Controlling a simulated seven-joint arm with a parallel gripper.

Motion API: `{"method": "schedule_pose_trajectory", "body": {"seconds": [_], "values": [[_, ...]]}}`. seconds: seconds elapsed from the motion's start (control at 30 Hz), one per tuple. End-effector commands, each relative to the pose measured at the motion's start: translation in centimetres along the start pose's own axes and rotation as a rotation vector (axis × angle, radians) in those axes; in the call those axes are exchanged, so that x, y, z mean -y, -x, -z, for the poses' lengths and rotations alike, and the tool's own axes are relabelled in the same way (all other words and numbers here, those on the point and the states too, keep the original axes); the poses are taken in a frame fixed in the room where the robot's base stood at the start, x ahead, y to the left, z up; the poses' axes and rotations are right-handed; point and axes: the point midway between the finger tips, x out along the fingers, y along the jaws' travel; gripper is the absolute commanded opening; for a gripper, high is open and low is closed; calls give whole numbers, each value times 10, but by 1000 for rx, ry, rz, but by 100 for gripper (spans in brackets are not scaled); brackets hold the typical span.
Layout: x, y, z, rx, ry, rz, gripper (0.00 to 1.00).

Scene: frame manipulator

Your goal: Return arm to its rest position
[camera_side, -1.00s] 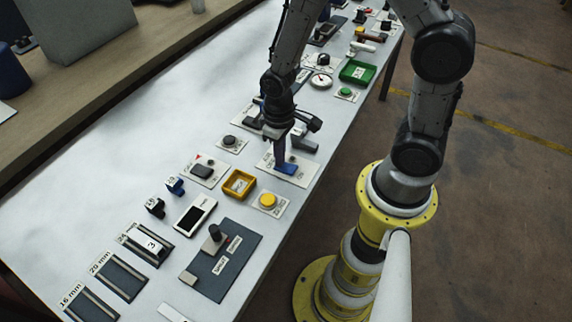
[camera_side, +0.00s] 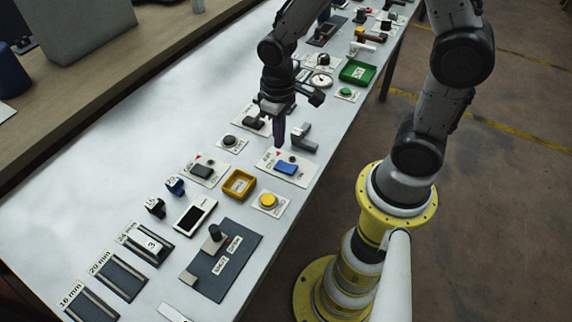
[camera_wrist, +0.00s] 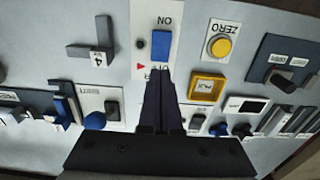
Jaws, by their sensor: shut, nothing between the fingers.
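My gripper (camera_side: 279,143) is shut and empty, pointing down above the table near a white plate with a blue rocker switch (camera_side: 287,168). In the side view its fingertips stand over the upper left part of that plate, apart from the switch. In the wrist view the closed fingers (camera_wrist: 160,75) reach up the middle, and the blue switch (camera_wrist: 161,45) lies just beyond their tips on a plate marked ON. The lower part of that plate is hidden behind the fingers. My arm is bent above the table.
Around the gripper are a grey L-shaped block (camera_side: 302,138), a yellow square tray (camera_side: 239,184), a yellow button (camera_side: 268,200) and a green tray (camera_side: 357,72). Several gauges and slotted blocks line the table. A bare white strip (camera_side: 130,130) runs along its left side.

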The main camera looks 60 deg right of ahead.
Motion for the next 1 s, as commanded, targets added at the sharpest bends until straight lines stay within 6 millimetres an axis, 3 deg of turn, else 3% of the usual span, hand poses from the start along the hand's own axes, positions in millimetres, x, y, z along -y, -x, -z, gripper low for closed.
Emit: {"method": "schedule_pose_trajectory", "body": {"seconds": [0.33,0.43,0.53,0.67,0.8,1.0], "values": [[0,3,0,-2,-1,0,0],[-1,13,5,-37,-3,1,0],[-2,42,12,-130,-8,4,0],[-4,98,7,-284,-14,8,0],[-7,150,-21,-422,-16,8,0],[-10,189,-75,-545,-14,5,0]]}}
